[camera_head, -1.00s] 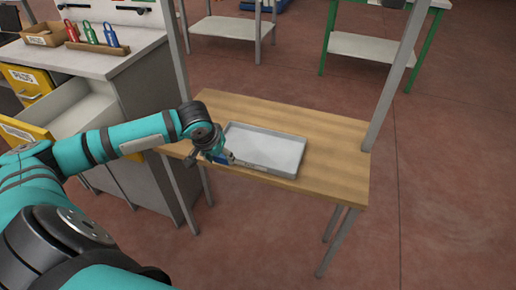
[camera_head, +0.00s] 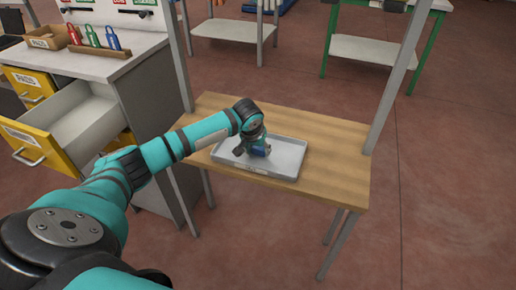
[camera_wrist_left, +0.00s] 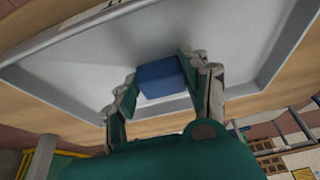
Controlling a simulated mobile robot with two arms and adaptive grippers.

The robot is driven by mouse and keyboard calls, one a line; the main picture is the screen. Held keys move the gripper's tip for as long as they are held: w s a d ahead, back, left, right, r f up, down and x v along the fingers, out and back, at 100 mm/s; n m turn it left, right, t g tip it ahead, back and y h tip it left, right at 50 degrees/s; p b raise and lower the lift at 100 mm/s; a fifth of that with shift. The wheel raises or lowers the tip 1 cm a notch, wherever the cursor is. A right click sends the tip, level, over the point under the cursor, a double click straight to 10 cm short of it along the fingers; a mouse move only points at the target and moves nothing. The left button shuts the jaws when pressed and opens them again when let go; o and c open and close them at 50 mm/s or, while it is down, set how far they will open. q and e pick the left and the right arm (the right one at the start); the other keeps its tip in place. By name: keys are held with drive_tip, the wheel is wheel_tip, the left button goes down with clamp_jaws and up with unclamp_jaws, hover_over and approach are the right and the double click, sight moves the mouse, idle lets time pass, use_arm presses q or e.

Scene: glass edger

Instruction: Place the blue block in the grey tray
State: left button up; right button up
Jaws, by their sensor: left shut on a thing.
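The grey tray (camera_head: 279,172) lies on the wooden table, and it also fills much of the left wrist view (camera_wrist_left: 255,25). My left gripper (camera_head: 257,152) is over the middle of the tray. In the left wrist view its two fingers (camera_wrist_left: 160,88) are shut on the sides of the blue block (camera_wrist_left: 160,77). The block shows only partly below the gripper in the head view (camera_head: 262,151). Whether the block touches the tray floor is hard to tell. My right gripper is out of view.
The wooden table (camera_head: 335,165) has bare room to the right of the tray and behind it. A grey cabinet with an open yellow-fronted drawer (camera_head: 40,148) stands at the left.

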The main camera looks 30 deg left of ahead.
use_arm(q)
drive_tip(key=o, duration=1)
drive_tip(key=shift+f, duration=0.15)
drive_tip(key=shift+o, duration=0.2)
drive_tip(key=v, duration=1.2)
drive_tip(key=shift+p, duration=0.45)
drive_tip(key=shift+d, duration=0.1)
